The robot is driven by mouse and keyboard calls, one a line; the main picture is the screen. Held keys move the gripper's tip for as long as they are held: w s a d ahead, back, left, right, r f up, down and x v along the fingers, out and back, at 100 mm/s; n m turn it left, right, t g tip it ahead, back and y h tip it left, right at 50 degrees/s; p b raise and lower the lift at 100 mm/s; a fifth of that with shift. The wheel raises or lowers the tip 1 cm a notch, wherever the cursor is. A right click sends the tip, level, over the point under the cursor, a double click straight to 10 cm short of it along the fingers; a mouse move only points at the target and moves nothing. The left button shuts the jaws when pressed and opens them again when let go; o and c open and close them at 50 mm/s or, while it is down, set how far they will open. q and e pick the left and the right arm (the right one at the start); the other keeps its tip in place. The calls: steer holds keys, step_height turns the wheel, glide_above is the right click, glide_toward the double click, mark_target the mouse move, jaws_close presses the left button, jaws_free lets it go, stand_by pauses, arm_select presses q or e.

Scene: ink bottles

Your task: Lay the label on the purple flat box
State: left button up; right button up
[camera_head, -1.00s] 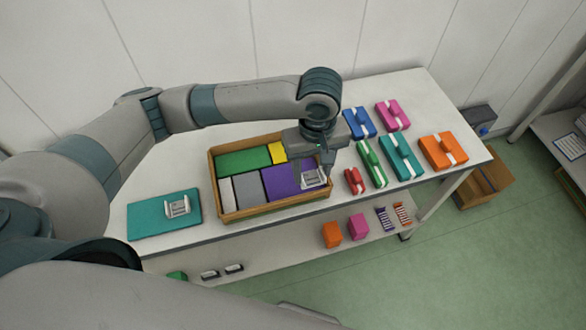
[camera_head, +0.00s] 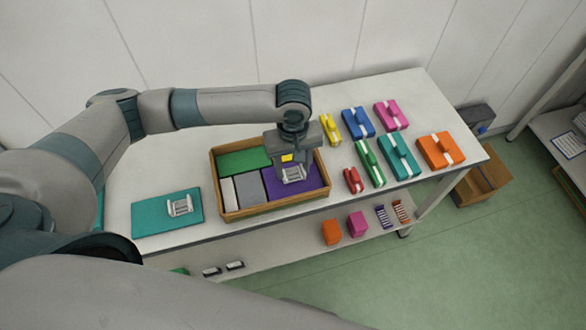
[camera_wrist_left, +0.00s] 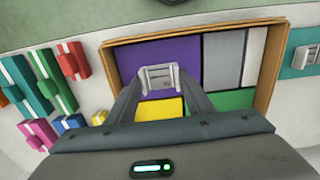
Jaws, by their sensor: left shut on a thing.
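My left gripper (camera_head: 292,168) is shut on the label (camera_head: 292,174), a small pale grey-white piece. It is over the purple flat box (camera_head: 312,178) in the wooden crate (camera_head: 262,208). In the left wrist view the label (camera_wrist_left: 160,78) sits between the fingertips, in front of the purple flat box (camera_wrist_left: 150,54) and near its edge by the yellow box. I cannot tell whether the label touches the purple surface. My right gripper is not in view.
The crate also holds green (camera_head: 243,161), grey (camera_head: 249,187), white and yellow (camera_wrist_left: 158,109) boxes. A similar pale piece (camera_head: 180,206) lies on a teal mat (camera_head: 150,219) at left. Several coloured wrapped boxes stand right of the crate, including a red one (camera_head: 353,180).

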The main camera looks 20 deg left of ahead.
mark_target(293, 174)
arm_select(q)
steer(key=shift+f, duration=1.2)
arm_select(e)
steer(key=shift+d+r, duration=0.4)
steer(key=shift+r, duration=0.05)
arm_select(q)
steer(key=shift+p, duration=0.3)
steer(key=o, duration=1)
steer(key=shift+f, duration=0.1)
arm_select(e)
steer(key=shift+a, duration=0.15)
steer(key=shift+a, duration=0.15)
arm_select(q)
steer(key=shift+r, duration=0.55)
step_height(293, 174, up, 11)
steer(key=shift+r+b, duration=0.1)
steer(key=shift+b, duration=1.05)
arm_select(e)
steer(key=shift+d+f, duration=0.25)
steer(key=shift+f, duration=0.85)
